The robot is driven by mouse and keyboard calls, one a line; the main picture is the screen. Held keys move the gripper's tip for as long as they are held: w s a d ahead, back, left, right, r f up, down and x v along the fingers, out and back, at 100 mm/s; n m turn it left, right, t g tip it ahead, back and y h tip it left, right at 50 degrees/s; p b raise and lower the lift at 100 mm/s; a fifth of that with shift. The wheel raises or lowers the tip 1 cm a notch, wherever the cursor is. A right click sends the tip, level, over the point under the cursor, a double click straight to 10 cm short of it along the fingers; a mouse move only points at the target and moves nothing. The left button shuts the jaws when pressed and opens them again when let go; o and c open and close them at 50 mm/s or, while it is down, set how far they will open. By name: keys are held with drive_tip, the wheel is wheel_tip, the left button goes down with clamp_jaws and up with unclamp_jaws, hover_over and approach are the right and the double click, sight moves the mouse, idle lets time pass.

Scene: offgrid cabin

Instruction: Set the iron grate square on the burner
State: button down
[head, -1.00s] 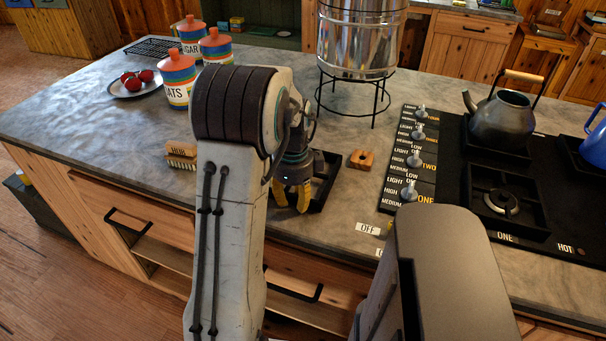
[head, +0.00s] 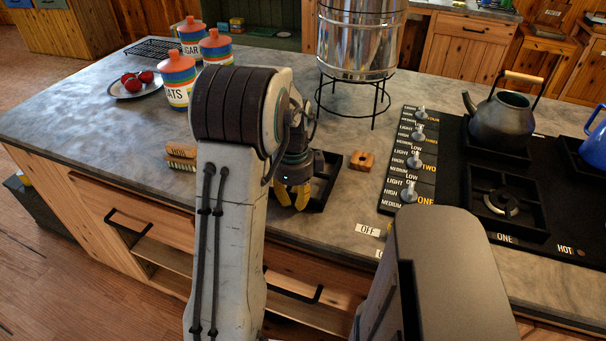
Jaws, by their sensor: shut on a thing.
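My gripper (head: 293,200) has yellow fingertips and is low over the counter, left of the stove. It is shut on the iron grate (head: 328,183), a black square frame. The grate's right side shows beside the fingers; its left part is hidden behind my gripper and arm. I cannot tell whether the grate touches the counter. The burner (head: 501,203), marked ONE, is at the right on the black stove, a round head inside a raised square black frame.
A small wooden block (head: 361,161) lies right of the grate. A brush (head: 181,157) lies to the left. A steel pot (head: 360,45) stands on a wire stand behind. Stove knobs (head: 408,192) stand between grate and burner. A kettle (head: 503,118) sits behind the burner.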

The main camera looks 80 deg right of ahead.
drive_tip(key=shift+r+p, duration=0.65)
drive_tip(key=shift+r, duration=0.25)
drive_tip(key=shift+r+p, duration=1.25)
drive_tip(key=shift+r, duration=0.35)
drive_tip(key=shift+r, duration=0.1)
